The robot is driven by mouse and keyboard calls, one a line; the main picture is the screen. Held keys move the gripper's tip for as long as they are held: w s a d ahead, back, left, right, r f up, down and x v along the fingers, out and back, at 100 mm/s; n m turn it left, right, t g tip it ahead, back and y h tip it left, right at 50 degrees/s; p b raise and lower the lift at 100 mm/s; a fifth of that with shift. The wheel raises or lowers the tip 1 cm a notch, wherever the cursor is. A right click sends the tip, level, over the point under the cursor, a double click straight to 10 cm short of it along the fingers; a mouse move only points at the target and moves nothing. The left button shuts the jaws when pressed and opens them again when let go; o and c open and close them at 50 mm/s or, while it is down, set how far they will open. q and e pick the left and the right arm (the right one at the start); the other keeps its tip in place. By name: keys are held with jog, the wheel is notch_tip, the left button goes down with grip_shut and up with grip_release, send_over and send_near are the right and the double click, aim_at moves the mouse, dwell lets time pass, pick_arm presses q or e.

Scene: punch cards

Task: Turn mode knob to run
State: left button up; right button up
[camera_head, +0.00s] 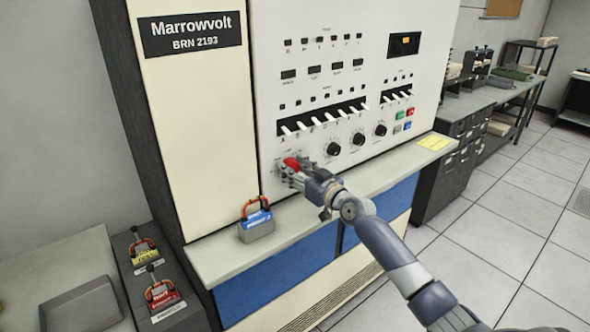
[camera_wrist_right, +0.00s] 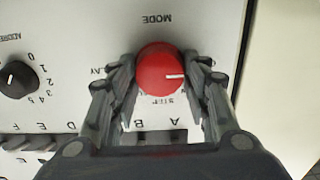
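The red mode knob (camera_wrist_right: 160,70) sits on the white Marrowvolt panel, under an upside-down MODE label in the wrist view. Its white pointer line points right in that view. Letters of STEP show below the knob and LAY to its left; other position words are hidden by my fingers. In the head view the knob (camera_head: 291,163) shows partly between the fingers. My right gripper (camera_wrist_right: 163,75) has its fingers on both sides of the knob and looks closed on it; it also shows in the head view (camera_head: 293,170). My left gripper is not in view.
A blue-labelled padlock (camera_head: 257,222) stands on the console ledge (camera_head: 205,258) left of my right arm. Black knobs (camera_head: 333,149) and white switches (camera_head: 312,124) are close to the gripper. Yellow (camera_head: 146,252) and red (camera_head: 160,292) padlocks sit at lower left.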

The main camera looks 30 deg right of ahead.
dwell(0.4)
jog(key=m, duration=0.4)
jog(key=shift+d+b, duration=0.1)
jog(key=shift+b, duration=0.3)
jog(key=m, duration=0.4)
jog(key=shift+d+m, duration=0.1)
jog(key=shift+m, duration=0.2)
jog(key=o, duration=1)
jog(key=shift+w, duration=0.1)
jog(key=shift+o, duration=0.2)
jog(key=s, duration=1.2)
jog(key=shift+d, duration=0.45)
